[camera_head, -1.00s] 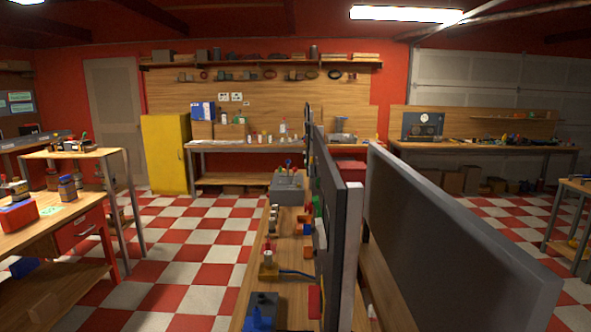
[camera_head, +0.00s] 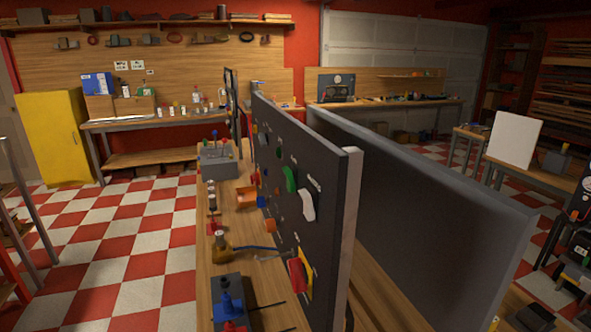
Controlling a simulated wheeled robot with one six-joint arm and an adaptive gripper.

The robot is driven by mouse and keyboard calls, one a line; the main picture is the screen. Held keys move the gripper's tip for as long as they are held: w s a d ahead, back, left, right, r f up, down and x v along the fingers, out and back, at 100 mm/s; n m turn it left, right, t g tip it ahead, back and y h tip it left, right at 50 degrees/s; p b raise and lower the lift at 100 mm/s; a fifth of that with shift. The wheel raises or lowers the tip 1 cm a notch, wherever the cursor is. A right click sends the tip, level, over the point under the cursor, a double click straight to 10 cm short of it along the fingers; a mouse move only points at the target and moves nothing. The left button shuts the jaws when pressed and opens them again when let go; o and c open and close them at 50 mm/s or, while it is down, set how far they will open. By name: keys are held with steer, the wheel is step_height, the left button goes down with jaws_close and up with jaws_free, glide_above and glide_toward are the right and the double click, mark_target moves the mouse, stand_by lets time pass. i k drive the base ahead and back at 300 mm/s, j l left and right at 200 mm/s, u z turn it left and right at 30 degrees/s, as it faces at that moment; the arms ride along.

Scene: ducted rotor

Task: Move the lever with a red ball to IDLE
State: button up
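I cannot make out a lever with a red ball for certain, nor any IDLE mark. A grey box (camera_head: 217,162) with short levers on top stands at the far part of the middle bench (camera_head: 208,308); its knobs are too small to tell their colours surely. A dark upright panel (camera_head: 300,185) along the bench carries coloured handles, among them a green one (camera_head: 290,179), a white one (camera_head: 307,205) and a red one (camera_head: 298,275). The panel's lettering is unreadable. My gripper is not in view.
A blue-and-red fitting (camera_head: 229,305) and a brass-coloured fitting with a cable (camera_head: 220,246) sit on the near bench. A second grey panel (camera_head: 430,205) stands to the right. The checkered floor (camera_head: 120,240) left of the bench is clear. A yellow cabinet (camera_head: 55,140) stands further back.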

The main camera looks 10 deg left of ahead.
mark_target(224, 140)
steer(key=i+j+z, duration=0.1)
steer(key=j, duration=1.35)
steer(key=i+j+z, duration=0.1)
steer(key=j, duration=1.3)
steer(key=i+j, duration=0.2)
steer(key=j, duration=0.2)
steer(key=i+j, duration=0.2)
steer(key=j, duration=0.15)
steer(key=i+j, duration=0.2)
steer(key=j, duration=0.2)
steer(key=i+j+z, duration=0.1)
steer(key=j, duration=0.25)
steer(key=i+j, duration=0.25)
steer(key=j, duration=0.15)
steer(key=i+j, duration=0.2)
steer(key=j, duration=0.2)
steer(key=i+j, duration=0.2)
steer(key=j, duration=0.2)
steer(key=i+j+z, duration=0.1)
steer(key=j, duration=0.25)
steer(key=i, duration=0.05)
